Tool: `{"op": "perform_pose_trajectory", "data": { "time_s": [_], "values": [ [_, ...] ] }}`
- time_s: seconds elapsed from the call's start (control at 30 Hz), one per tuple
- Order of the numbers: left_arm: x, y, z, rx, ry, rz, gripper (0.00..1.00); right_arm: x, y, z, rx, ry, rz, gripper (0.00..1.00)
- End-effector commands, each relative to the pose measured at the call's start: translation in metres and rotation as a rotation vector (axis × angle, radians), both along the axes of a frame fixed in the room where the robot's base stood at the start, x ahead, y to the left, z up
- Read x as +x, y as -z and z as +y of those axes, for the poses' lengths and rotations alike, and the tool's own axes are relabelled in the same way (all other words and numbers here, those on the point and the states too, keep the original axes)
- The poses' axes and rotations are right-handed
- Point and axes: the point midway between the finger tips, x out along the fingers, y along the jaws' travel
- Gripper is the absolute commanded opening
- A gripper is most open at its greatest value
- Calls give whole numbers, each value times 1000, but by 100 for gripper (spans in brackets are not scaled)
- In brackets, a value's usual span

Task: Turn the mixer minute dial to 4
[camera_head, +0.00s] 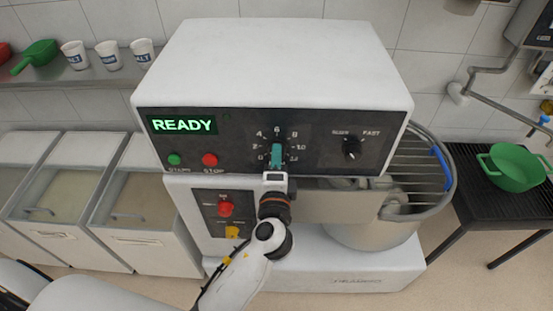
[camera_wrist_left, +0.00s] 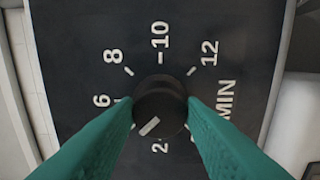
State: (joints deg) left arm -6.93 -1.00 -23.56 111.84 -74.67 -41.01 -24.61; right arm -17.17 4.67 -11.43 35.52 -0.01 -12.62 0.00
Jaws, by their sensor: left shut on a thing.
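The mixer minute dial is a dark round knob (camera_wrist_left: 160,103) on the black panel. Its white pointer mark slants to the lower left in the left wrist view, between the 2 and the 6. The 4 is hidden behind a finger there; in the head view the 4 shows at the dial's upper left. My left gripper (camera_head: 277,153) has green fingers on both sides of the knob, shut on it. The fingers (camera_wrist_left: 160,125) also show in the left wrist view. The fingers hide the knob in the head view. My right gripper is not in view.
The mixer's READY display (camera_head: 182,125), green button (camera_head: 174,159) and red button (camera_head: 210,160) are left of the dial. The speed knob (camera_head: 351,148) is to its right. A red switch (camera_head: 225,209) sits below, close to my left arm. The bowl guard (camera_head: 440,180) is at the right.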

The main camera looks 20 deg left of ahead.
Motion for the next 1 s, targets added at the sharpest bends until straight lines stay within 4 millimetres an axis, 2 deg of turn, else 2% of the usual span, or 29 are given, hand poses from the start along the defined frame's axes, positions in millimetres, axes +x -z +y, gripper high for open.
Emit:
{"op": "perform_pose_trajectory", "data": {
  "time_s": [0.33,0.37,0.47,0.8,0.87,1.0],
  "values": [
    [1,-2,1,3,-1,-5,14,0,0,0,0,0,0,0],
    [1,-2,1,3,-1,-5,42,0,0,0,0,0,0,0],
    [1,-2,1,2,-1,-5,58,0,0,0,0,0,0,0],
    [-3,1,-1,1,0,-1,59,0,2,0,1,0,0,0],
    [-8,2,-2,1,1,-1,59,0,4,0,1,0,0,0],
    [-31,4,-8,-2,1,0,59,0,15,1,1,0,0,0]
  ]
}}
